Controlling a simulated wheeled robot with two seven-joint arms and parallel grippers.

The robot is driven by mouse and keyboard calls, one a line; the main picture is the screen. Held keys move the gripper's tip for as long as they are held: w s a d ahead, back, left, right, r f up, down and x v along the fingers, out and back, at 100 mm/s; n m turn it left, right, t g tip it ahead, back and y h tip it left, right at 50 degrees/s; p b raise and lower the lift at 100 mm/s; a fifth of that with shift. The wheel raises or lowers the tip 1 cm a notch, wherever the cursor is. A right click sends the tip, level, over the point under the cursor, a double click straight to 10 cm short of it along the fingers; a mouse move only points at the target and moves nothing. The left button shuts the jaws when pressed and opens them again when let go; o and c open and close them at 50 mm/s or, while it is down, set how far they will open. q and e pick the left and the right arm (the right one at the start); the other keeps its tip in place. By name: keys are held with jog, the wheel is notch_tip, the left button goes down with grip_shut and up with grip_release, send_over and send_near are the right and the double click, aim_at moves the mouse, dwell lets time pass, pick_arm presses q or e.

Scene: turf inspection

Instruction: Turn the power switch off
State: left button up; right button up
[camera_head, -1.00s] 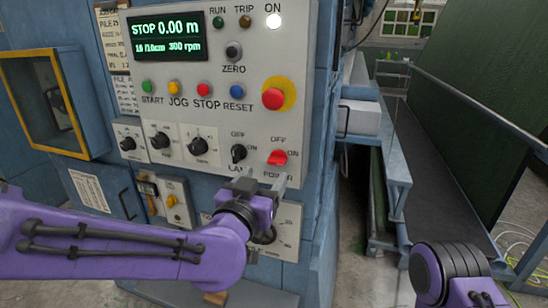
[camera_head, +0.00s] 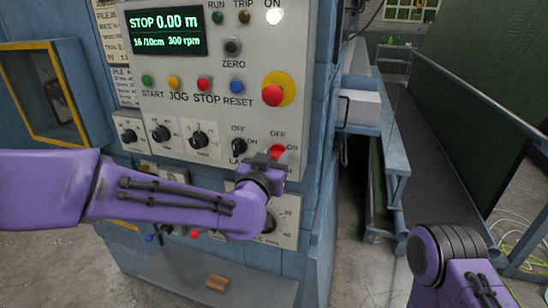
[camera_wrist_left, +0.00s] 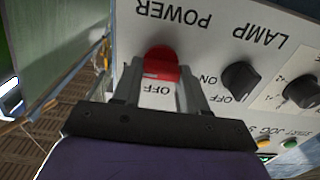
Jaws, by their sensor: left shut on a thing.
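The red power switch (camera_head: 278,151) is at the lower right of the grey control panel (camera_head: 309,62). OFF is printed above it and ON to its right. My left gripper (camera_head: 271,157) is at the switch and hides much of it in the head view. In the left wrist view, where the panel appears upside down, the gripper's fingers (camera_wrist_left: 160,78) stand on either side of the red switch (camera_wrist_left: 161,55), shut on it. The switch's exact pointing direction is hard to tell. The white ON lamp (camera_head: 273,16) is lit. My right gripper is out of view.
The black lamp switch (camera_head: 238,146) sits just left of the power switch. A red emergency button (camera_head: 272,95) on a yellow disc is above. Several coloured buttons and the display (camera_head: 166,31) are higher up. A dark conveyor (camera_head: 447,140) runs at the right.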

pick_arm(q)
jog(key=shift+n, duration=0.3)
jog(key=n+b, duration=0.1)
jog(key=n, duration=0.2)
jog(key=shift+f+n+b, duration=0.1)
jog(key=shift+n+b, duration=0.3)
jog(key=shift+a+f+n+b, duration=0.1)
jog(key=shift+n+b, duration=1.5)
jog(key=shift+n, duration=1.75)
jog(key=shift+a+n+b, duration=0.1)
jog(key=shift+n+b, duration=1.5)
jog(key=shift+n, duration=1.75)
jog(key=o, duration=1.1)
jog(key=shift+c, duration=0.2)
